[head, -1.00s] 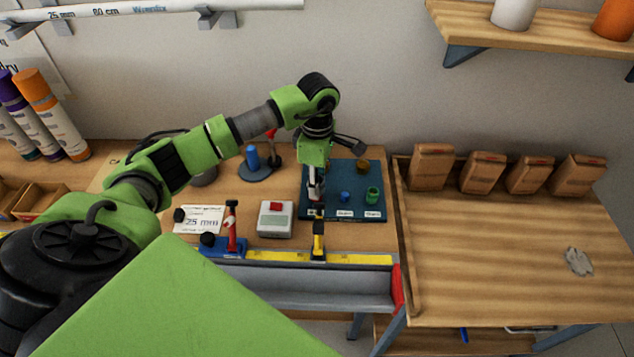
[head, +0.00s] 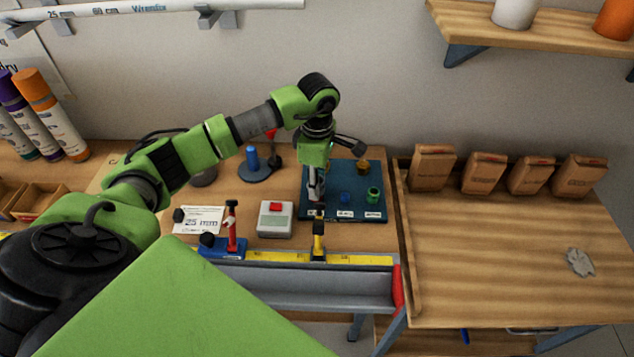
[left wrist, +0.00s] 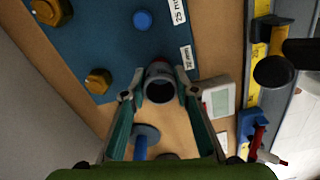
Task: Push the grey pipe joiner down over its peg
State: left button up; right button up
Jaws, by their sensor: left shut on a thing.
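The grey pipe joiner (left wrist: 160,84) is a short tube held between the fingertips of my left gripper (left wrist: 160,92) in the left wrist view. Its dark open end faces the camera. In the head view my left gripper (head: 316,196) points down over the left front part of the blue pegboard (head: 331,178). The joiner is mostly hidden there by the gripper. I cannot see a peg under or inside the joiner, nor tell how far down it sits. A bare blue peg (left wrist: 143,20) stands beside it. My right gripper is not in view.
A green fitting (head: 374,193) and a brass fitting (head: 363,168) sit on the board. A grey box with a red button (head: 275,219), a blue clamp with a red post (head: 231,240) and a round stand with a blue post (head: 253,160) are close by. The right table is mostly clear.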

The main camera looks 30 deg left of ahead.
pick_arm(q)
jog(key=shift+f+b, duration=0.85)
jog(key=shift+f, duration=0.25)
jog(key=o, duration=1)
jog(key=shift+r, duration=0.1)
notch_tip(320, 180, up, 12)
jog(key=shift+f, duration=0.1)
